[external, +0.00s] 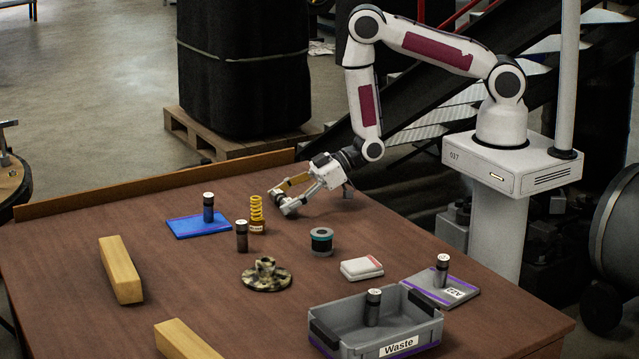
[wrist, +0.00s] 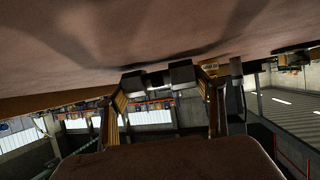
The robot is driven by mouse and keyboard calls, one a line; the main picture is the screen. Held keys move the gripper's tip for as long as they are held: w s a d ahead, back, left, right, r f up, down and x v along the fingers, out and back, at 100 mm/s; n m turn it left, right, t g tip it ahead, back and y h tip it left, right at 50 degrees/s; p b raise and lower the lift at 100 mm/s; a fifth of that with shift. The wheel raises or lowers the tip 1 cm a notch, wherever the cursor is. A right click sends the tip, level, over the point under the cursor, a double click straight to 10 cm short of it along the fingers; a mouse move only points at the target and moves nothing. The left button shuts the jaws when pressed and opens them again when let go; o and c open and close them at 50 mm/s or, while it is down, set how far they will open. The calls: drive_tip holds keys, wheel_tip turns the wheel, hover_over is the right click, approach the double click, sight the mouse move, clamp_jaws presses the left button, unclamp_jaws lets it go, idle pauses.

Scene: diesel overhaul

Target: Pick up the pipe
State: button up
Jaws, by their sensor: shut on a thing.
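My gripper (external: 283,203) is low over the far part of the table, tilted and just behind the yellow spring (external: 257,213). In the wrist view my gripper (wrist: 157,79) has its fingertips close together, shut on a small dark piece (wrist: 156,80) that shows only partly between them. In the external view the fingers mostly hide this piece, and I cannot tell for sure that it is the pipe. Similar dark upright cylinders with pale tops stand on the blue pad (external: 186,228), on the bare table (external: 242,236), in the waste bin and on the grey plate.
The grey waste bin (external: 398,343) and a grey plate (external: 462,291) are at the right front. A green-black spool (external: 321,241), a mottled disc (external: 267,275), a white-red box (external: 361,268) and yellow blocks (external: 121,270) lie about. A raised wooden edge (external: 160,184) runs along the back.

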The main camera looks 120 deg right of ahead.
sight(284, 198)
drive_tip(key=shift+r, duration=4.7)
